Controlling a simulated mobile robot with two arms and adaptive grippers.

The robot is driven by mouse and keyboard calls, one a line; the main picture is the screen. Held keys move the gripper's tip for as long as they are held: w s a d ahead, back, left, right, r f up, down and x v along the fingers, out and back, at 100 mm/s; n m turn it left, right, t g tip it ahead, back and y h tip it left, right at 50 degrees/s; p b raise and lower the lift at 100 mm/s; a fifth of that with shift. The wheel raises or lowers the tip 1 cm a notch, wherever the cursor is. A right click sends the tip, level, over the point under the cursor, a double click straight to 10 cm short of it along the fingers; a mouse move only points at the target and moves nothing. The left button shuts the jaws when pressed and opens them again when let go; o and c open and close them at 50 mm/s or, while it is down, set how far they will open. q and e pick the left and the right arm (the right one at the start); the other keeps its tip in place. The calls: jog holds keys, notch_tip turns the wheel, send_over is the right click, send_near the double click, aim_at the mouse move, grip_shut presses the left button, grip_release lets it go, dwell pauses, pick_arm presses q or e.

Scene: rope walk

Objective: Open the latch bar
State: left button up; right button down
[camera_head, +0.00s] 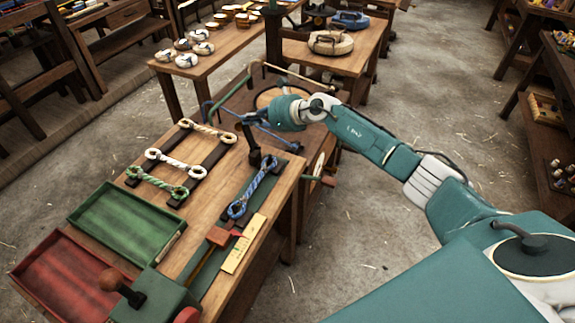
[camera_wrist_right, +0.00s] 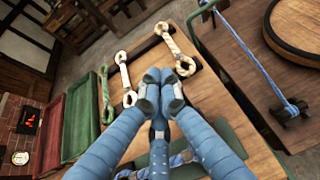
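My right gripper (camera_head: 250,143) hangs over the far end of the wooden workbench (camera_head: 222,168), beyond the blue rope piece. In the right wrist view its blue fingers (camera_wrist_right: 160,76) are drawn together at the tips, with nothing visible held between them. I cannot tell for sure which part is the latch bar. A blue rope piece (camera_head: 252,190) lies on a green strip on the bench, near side of the gripper; it is partly hidden behind the fingers in the right wrist view (camera_wrist_right: 180,158). A red-headed tool (camera_head: 221,237) lies closer to me. My left gripper is out of view.
Light and green rope pieces (camera_head: 181,164) lie on a dark rack left of the gripper. A green tray (camera_head: 122,190) and a red tray (camera_head: 40,262) stand at the near left. A blue cord (camera_wrist_right: 258,62) runs to a dark fitting (camera_wrist_right: 290,110) beyond the bench.

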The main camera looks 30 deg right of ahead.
jog(key=shift+w+a+b, duration=0.35)
jog(key=shift+w, duration=0.05)
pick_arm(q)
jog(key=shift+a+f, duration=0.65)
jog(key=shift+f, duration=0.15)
pick_arm(e)
jog(key=shift+w+a, duration=0.35)
jog(key=shift+w, duration=0.05)
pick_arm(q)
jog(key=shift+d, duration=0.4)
pick_arm(e)
jog(key=shift+r, duration=0.1)
